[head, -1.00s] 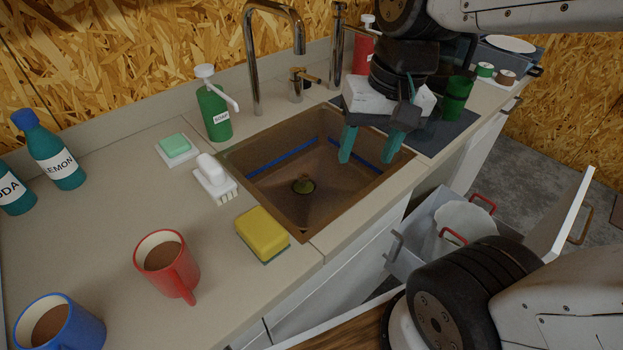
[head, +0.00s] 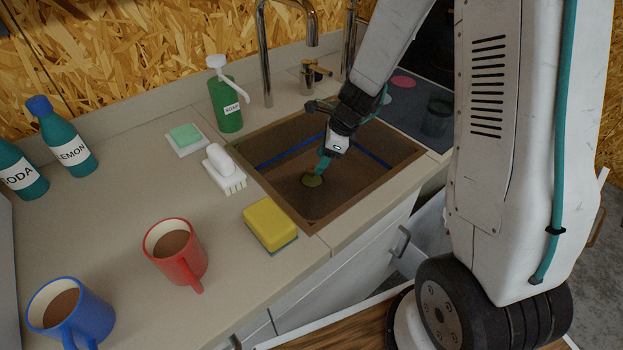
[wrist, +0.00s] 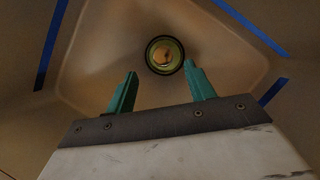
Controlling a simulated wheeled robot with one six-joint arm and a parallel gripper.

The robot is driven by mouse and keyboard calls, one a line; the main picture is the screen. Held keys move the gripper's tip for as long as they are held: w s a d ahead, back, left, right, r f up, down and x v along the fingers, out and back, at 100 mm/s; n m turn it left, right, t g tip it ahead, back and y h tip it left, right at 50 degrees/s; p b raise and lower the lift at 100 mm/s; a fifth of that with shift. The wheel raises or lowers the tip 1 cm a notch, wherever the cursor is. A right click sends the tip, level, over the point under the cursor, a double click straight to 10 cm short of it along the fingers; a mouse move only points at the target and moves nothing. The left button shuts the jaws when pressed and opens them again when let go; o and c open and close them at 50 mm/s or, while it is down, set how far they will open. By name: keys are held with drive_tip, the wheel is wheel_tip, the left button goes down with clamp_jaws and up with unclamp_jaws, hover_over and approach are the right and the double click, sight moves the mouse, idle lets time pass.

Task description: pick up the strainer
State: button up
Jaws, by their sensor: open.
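The strainer (head: 312,180) is a small round olive-green piece on the floor of the brown sink (head: 232,148). In the wrist view the strainer (wrist: 165,55) shows as a dark-rimmed green ring with an orange-tan centre, just beyond the fingertips. My gripper (head: 322,165) reaches down into the sink, close above the strainer, and partly covers it in the head view. In the wrist view its two teal fingers (wrist: 160,80) are spread apart with nothing between them. The strainer lies ahead of the gap, nearer the right finger. I cannot tell whether that finger touches it.
Blue tape lines run along the sink walls. A yellow sponge (head: 270,224), a white brush (head: 223,168), a green soap bottle (head: 226,105) and a tall metal faucet (head: 265,60) stand around the sink. Red (head: 174,250) and blue (head: 70,312) mugs are at the front left.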

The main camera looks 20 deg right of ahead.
sight(313, 168)
drive_tip(key=x, duration=0.6)
drive_tip(key=shift+w+a+f, duration=0.1)
drive_tip(key=shift+w+f, duration=0.1)
drive_tip(key=shift+w, duration=0.2)
drive_tip(key=c, duration=1.1)
drive_tip(key=shift+o, duration=0.2)
